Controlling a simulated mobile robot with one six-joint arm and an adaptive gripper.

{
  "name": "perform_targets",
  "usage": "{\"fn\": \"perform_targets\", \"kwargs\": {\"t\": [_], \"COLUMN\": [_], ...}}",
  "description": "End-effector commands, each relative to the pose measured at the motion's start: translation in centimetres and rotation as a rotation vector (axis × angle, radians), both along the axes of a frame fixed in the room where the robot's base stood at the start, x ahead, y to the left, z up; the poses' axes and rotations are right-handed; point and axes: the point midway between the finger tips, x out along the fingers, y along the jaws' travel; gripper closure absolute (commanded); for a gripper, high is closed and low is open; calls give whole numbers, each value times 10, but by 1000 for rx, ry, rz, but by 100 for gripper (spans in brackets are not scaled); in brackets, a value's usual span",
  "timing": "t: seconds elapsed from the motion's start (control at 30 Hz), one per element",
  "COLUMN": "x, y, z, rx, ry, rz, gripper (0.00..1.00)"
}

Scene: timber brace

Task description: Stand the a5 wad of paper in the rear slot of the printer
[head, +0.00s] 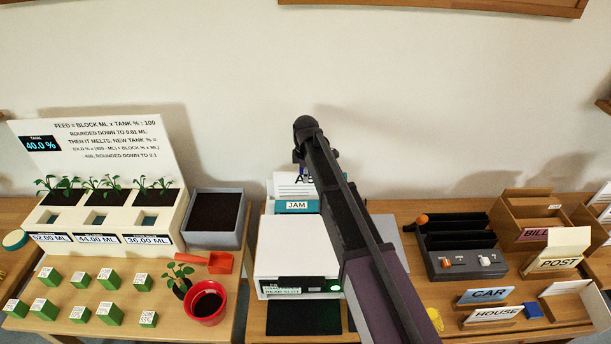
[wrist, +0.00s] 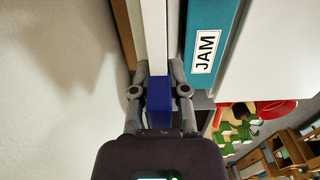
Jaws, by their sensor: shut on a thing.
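The white a5 wad (head: 288,190) stands upright at the back of the printer (head: 295,245), behind a teal part (head: 290,206) labelled JAM. My arm hides its right side and part of its label. In the wrist view the wad (wrist: 154,35) shows edge-on as a white strip beside the teal part (wrist: 207,50), with a narrow gap between them. My gripper (wrist: 159,88) is shut on the blue tab (wrist: 159,92) at the wad's end. The slot's opening is hidden, so I cannot tell whether the wad's lower edge is inside it.
The wall is close behind the wad. A grey planter (head: 216,220) stands left of the printer; a dark slotted rack (head: 460,245) stands right.

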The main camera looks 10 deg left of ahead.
Motion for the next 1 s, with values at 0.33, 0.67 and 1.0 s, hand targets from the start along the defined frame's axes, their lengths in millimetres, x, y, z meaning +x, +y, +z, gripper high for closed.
{"fn": "perform_targets", "kwargs": {"t": [0.33, 0.67, 1.0], "x": [0, 0, 1], "y": [0, 0, -1], "z": [-11, -11, -11], "rx": [0, -59, -69], "ry": [0, -15, -17], "rz": [0, 0, -1], "gripper": [100, 100, 50]}}
